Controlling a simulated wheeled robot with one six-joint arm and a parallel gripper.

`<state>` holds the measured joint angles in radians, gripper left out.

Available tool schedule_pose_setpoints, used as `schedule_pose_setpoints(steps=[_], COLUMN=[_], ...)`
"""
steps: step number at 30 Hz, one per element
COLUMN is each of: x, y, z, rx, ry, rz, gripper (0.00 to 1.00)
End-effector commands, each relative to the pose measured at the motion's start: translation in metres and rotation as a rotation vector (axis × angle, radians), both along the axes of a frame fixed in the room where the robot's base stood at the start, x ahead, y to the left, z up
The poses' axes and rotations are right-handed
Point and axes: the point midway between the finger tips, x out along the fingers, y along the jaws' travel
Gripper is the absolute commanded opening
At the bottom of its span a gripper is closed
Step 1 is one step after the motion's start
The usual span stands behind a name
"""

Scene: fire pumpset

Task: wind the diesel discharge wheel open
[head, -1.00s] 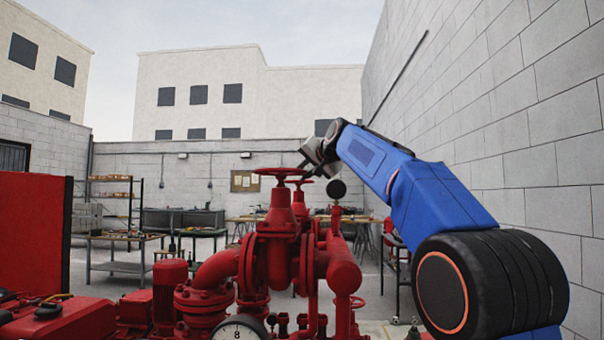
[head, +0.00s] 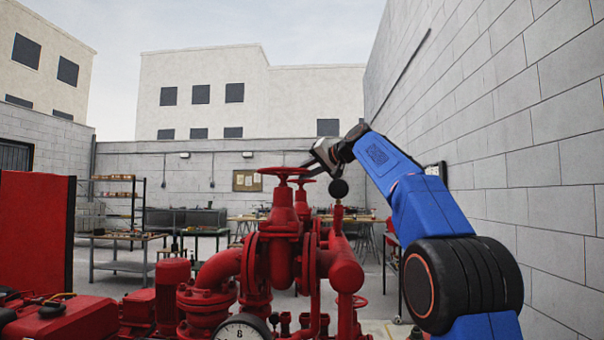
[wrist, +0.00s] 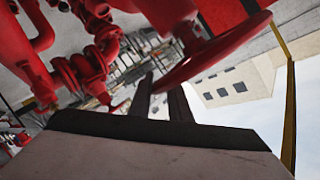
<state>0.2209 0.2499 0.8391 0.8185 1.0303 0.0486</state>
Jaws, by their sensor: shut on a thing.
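A red handwheel (head: 283,171) sits flat on top of a red valve (head: 279,225) at the middle of the head view. The same wheel appears large and tilted in the wrist view (wrist: 222,50). My gripper (head: 307,166) reaches it from the right, at the wheel's far right side. In the wrist view my two dark fingers (wrist: 160,98) lie either side of the rim's near end, and they are shut on the rim. A second, smaller red handwheel (head: 304,180) stands just behind. No label shows on either wheel.
A dark round gauge (head: 339,188) stands just right of the valves, below my wrist. Red pipework (head: 343,262) fills the space below. A tall block wall (head: 505,140) runs along the right. Shelving (head: 122,215) and benches stand at the back.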

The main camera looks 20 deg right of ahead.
Motion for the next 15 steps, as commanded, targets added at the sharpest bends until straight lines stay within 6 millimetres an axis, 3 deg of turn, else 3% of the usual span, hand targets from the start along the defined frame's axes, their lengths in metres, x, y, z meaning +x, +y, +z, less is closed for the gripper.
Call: schedule_pose_setpoints(steps=[1, 3, 15], x=[0.0, -0.0001, -0.0065], y=[0.0006, 0.0005, -0.0032], z=[0.0024, 0.0021, 0.004], rx=[0.002, 0.002, 0.001], ry=[-0.005, -0.004, -0.003], rz=[-0.001, -0.001, -0.002], gripper=[0.24, 0.35, 0.35])
